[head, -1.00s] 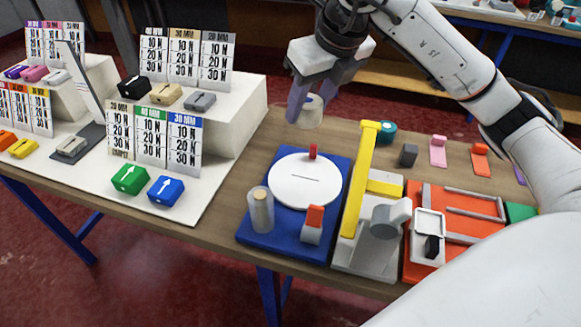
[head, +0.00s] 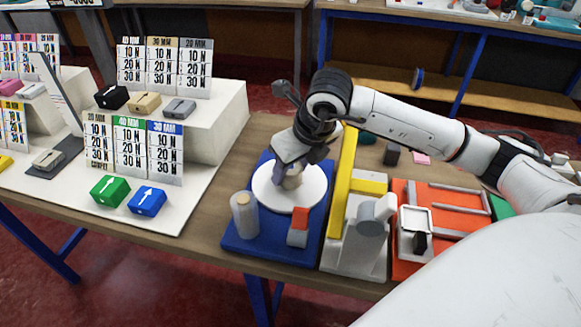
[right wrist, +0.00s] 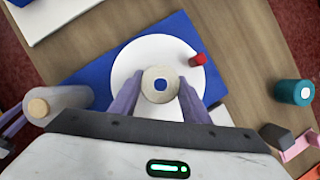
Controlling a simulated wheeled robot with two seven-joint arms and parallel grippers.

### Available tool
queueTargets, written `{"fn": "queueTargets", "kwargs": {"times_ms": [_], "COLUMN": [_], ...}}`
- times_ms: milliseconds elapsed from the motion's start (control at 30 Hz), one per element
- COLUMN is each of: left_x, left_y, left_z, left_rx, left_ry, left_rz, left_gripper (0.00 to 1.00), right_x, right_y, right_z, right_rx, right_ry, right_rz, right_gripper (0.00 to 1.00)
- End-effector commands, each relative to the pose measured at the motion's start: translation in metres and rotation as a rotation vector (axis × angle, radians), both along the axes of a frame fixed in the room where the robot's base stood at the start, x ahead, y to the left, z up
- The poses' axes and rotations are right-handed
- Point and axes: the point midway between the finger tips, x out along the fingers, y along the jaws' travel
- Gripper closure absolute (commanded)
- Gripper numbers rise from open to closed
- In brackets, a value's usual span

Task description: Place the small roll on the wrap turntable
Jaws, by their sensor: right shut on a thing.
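The small roll (head: 293,181), a cream ring with a hollow core, is between the fingers of my right gripper (head: 287,176). In the right wrist view the roll (right wrist: 160,85) stands upright between the two purple fingers (right wrist: 160,99), which are shut on it. The wrap turntable's white disc (head: 312,197) lies directly below, on a blue base (head: 262,247). The roll is over the disc's middle; I cannot tell whether it touches.
A clear-wrapped upright roll (head: 244,215) and a red-topped grey block (head: 299,227) stand on the base's front. A yellow bar (head: 342,185) rises close on the right. A teal roll (right wrist: 293,93) stands beyond it. Green and blue boxes (head: 147,201) are left.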

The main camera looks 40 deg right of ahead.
Motion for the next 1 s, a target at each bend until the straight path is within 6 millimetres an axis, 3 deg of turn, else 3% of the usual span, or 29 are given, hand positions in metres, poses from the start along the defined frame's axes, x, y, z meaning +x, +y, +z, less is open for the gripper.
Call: {"fn": "queueTargets", "kwargs": {"times_ms": [333,367,467,833,1000], "left_x": [-0.001,-0.002,-0.003,-0.006,-0.006], "left_y": [0.000,0.000,0.000,0.000,0.001], "left_z": [-0.005,-0.004,-0.005,-0.002,-0.005], "left_rx": [0.000,0.001,0.001,0.001,0.001], "left_ry": [0.002,0.004,0.008,0.013,0.013], "left_rz": [0.000,0.000,0.000,0.000,0.000], "left_gripper": [0.69,0.69,0.69,0.69,0.69], "right_x": [0.001,0.001,0.001,0.000,-0.009], "right_y": [0.000,0.000,0.000,0.000,-0.001], "right_z": [-0.004,-0.003,-0.002,0.003,0.028], "right_rx": [0.001,0.001,0.001,0.001,0.001], "right_ry": [-0.003,-0.003,-0.002,-0.003,-0.008], "right_rz": [0.000,0.000,0.000,-0.001,-0.001], "right_gripper": [0.81,0.53,0.39,0.39,0.39]}}
